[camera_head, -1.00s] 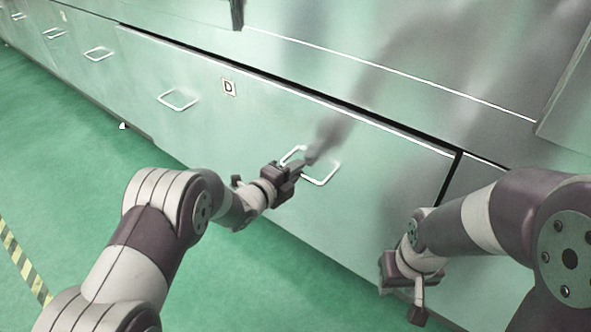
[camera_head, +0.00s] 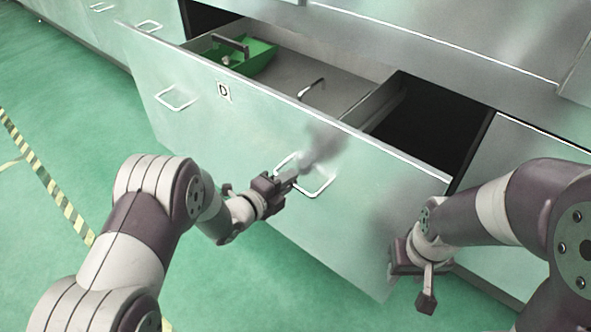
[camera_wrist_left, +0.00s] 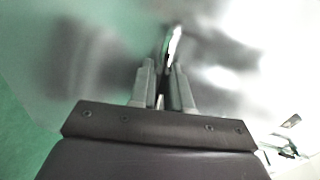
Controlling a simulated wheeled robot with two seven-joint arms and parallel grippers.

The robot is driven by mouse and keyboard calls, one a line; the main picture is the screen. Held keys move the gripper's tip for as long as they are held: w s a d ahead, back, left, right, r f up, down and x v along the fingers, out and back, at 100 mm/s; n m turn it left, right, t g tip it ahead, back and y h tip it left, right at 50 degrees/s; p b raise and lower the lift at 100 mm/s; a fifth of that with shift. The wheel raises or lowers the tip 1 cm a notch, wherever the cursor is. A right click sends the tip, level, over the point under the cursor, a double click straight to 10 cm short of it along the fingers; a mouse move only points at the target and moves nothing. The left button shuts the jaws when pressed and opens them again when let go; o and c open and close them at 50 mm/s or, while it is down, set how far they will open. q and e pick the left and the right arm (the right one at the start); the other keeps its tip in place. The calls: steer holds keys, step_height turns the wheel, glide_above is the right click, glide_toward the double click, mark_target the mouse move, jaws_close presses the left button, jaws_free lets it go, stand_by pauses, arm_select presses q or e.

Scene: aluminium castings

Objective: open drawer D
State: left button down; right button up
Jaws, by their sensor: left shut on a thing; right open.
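Drawer D (camera_head: 250,130) stands pulled out from the cabinet, its pale green front marked with a D label (camera_head: 223,91). Its front carries two white loop handles, a left handle (camera_head: 175,97) and a right handle (camera_head: 317,190). My left gripper (camera_head: 291,173) is shut on the left side of the right handle. In the left wrist view the handle (camera_wrist_left: 174,45) runs up from between the two fingers (camera_wrist_left: 163,85). My right gripper (camera_head: 427,290) is open and empty, low by the right end of the drawer front.
Inside the drawer are a green tray (camera_head: 257,60) at the left and a small hooked item (camera_head: 311,88) on the bare floor. A dark opening (camera_head: 430,125) shows behind the drawer's right side. Green floor with a striped line (camera_head: 58,195) lies clear at left.

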arm_select(q)
steer(key=shift+f+v, duration=0.25)
steer(key=shift+v, duration=0.95)
steer(key=c, duration=1.2)
jaws_free()
steer(key=shift+c, duration=0.2)
steer(key=p+v, duration=0.5)
steer(key=v, duration=0.7)
steer(key=shift+s+a, duration=0.2)
steer(key=shift+s, duration=0.15)
